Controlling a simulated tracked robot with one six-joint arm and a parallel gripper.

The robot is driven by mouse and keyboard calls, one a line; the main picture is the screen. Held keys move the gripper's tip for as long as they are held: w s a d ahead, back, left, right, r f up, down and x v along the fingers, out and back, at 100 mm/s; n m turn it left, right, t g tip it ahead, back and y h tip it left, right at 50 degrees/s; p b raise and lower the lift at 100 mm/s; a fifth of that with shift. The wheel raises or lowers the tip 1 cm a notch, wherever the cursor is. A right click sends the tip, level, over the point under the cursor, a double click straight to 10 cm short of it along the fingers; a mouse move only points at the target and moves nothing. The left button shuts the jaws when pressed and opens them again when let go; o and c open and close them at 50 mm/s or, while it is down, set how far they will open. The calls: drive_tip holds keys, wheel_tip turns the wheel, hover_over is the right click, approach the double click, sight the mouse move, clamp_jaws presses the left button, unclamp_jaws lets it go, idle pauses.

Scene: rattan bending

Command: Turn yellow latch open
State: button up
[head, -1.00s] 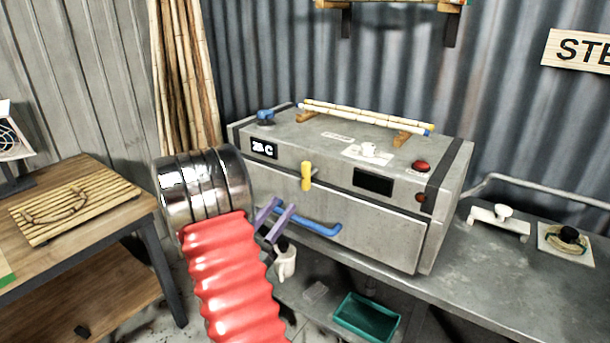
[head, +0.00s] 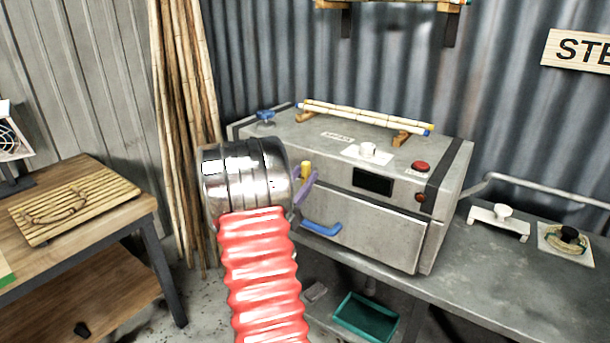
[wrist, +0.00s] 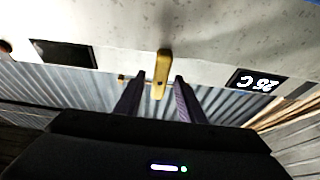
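The yellow latch (head: 306,169) is on the front face of the grey steam box (head: 400,215), above the blue door handle (head: 321,229). In the head view my arm hides most of the latch and only its upper end shows. In the wrist view the latch (wrist: 162,74) hangs between the two purple fingers of my gripper (wrist: 155,88). The fingers are open, one on each side of the latch, with a gap to each. My gripper (head: 305,188) is at the box front in the head view, partly hidden by my arm.
A blue valve (head: 265,116) sits at the back left. A teal bin (head: 366,317) stands below. A wooden table (head: 110,230) is at left.

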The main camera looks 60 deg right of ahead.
drive_tip(key=shift+x, duration=1.05)
drive_tip(key=shift+c, duration=0.6)
clamp_jaws()
drive_tip(key=shift+a, duration=0.1)
